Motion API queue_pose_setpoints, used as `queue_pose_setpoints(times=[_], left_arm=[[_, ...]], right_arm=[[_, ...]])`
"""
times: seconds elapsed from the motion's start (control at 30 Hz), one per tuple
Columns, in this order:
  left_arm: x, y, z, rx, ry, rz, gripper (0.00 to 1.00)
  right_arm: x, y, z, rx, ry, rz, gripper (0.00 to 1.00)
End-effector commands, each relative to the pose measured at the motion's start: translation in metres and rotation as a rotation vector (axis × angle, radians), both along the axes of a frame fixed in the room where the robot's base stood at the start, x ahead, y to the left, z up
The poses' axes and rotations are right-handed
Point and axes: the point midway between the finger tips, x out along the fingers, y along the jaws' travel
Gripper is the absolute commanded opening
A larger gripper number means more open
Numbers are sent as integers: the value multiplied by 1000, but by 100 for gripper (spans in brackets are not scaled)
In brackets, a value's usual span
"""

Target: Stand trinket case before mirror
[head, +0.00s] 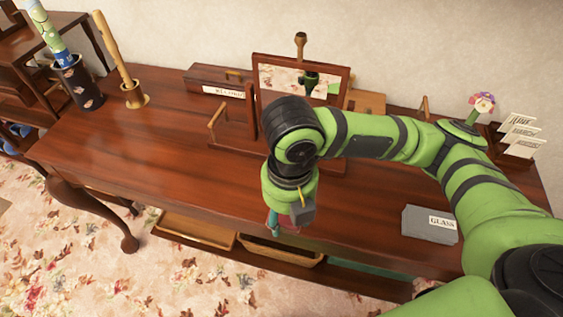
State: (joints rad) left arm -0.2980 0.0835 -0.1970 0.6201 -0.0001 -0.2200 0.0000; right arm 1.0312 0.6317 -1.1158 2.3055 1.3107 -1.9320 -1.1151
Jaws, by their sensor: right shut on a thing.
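A wood-framed mirror (341,100) stands upright at the back of the dark wooden table (130,135), partly hidden by my right arm. My right gripper (283,226) points down near the table's front edge, in front of the mirror. Its fingers are mostly hidden by my wrist. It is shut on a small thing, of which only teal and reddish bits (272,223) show. I cannot tell whether this is the trinket case, and I see no other thing I can surely name as it. My left gripper is not in view.
A grey box labelled GLASS (428,226) lies right of my gripper. A long labelled wooden box (205,76) sits left of the mirror. Holders stand at the left end (80,85); a card rack (516,145) and flowers (483,102) stand right. The left-middle tabletop is clear.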

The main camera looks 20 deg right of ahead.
Motion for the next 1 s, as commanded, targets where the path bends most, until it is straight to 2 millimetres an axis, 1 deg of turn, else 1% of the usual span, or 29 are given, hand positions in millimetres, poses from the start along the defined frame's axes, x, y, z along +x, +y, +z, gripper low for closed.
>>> queue_pose_setpoints(times=[0.03, 0.3, 0.4, 0.5, 0.67, 0.77, 0.9, 1.0], left_arm=[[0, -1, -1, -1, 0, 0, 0], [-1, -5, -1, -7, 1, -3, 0], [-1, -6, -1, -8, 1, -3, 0], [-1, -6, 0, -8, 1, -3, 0], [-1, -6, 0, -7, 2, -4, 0], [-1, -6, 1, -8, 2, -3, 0], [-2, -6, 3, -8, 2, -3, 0], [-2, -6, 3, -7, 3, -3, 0]], right_arm=[[9, -4, -7, -4, 5, -6, 19], [70, -16, -43, -4, 3, -11, 19], [87, -19, -54, -2, 2, -7, 19], [98, -22, -60, -3, 1, -6, 19], [102, -23, -66, -2, 2, -3, 19], [101, -23, -78, -3, 4, -4, 19], [101, -23, -98, -3, 4, -4, 19], [102, -23, -104, -2, 0, -2, 19]])
